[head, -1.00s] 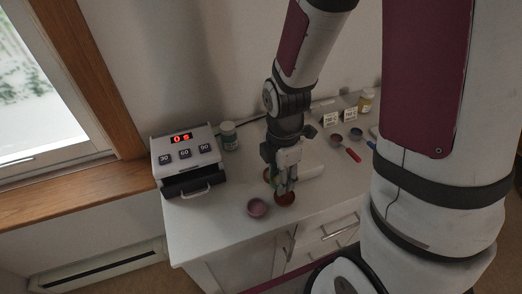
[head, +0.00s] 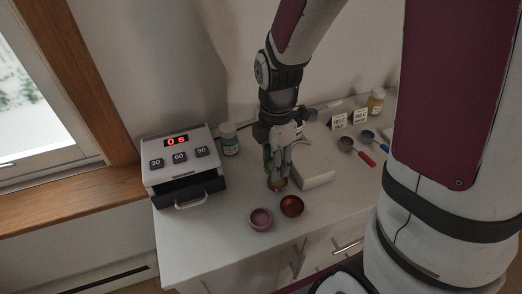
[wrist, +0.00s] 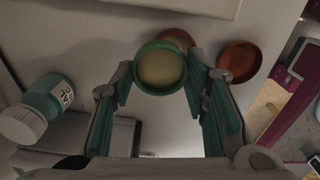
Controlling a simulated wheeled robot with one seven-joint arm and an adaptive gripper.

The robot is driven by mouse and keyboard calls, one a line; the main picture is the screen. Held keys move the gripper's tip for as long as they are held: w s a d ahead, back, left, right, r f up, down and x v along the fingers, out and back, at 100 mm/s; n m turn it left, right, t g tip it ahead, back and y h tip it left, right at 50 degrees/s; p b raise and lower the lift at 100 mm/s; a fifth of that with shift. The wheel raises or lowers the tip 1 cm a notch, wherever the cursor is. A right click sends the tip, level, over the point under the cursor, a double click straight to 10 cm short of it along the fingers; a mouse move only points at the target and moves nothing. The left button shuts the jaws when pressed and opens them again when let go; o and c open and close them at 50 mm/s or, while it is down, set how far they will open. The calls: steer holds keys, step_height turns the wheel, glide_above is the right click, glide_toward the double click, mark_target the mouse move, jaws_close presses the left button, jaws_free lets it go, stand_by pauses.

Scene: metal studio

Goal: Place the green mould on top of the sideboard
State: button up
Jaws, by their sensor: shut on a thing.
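My gripper (wrist: 160,80) is shut on the green mould (wrist: 160,68), a round cup with a green rim and a pale yellowish inside in the wrist view. In the head view my gripper (head: 277,180) points down over the sideboard (head: 215,240), a pale cabinet with drawers. The mould is mostly hidden there between the fingers. It is just behind two other small moulds. I cannot tell whether its base touches the top.
A mauve mould (head: 261,219) and a red-brown mould (head: 292,206) stand near the front edge. A device reading "0 s" (head: 182,167) and a bottle (head: 229,139) are left. A white block (head: 312,172), scoops (head: 346,143), small signs (head: 339,122) and a yellow jar (head: 376,101) are right.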

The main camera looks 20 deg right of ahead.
steer(key=w, duration=0.6)
steer(key=shift+w+d+f, duration=0.1)
steer(key=shift+w+f, duration=0.05)
steer(key=shift+f, duration=1.9)
steer(key=shift+f+b, duration=0.15)
steer(key=shift+b, duration=0.15)
steer(key=o, duration=0.9)
step_height(320, 180, up, 12)
steer(key=p, duration=0.1)
steer(key=s+r+m+t, duration=0.1)
steer(key=s+r+m, duration=0.4)
steer(key=s+m, duration=0.4)
steer(key=s+r+m+t, duration=0.2)
steer(key=s+r+m, duration=0.3)
steer(key=s+m, duration=0.5)
steer(key=s, duration=0.5)
steer(key=shift+s+a+r+m, duration=0.15)
steer(key=shift+a+r+m, duration=0.05)
steer(key=shift+a+m, duration=0.1)
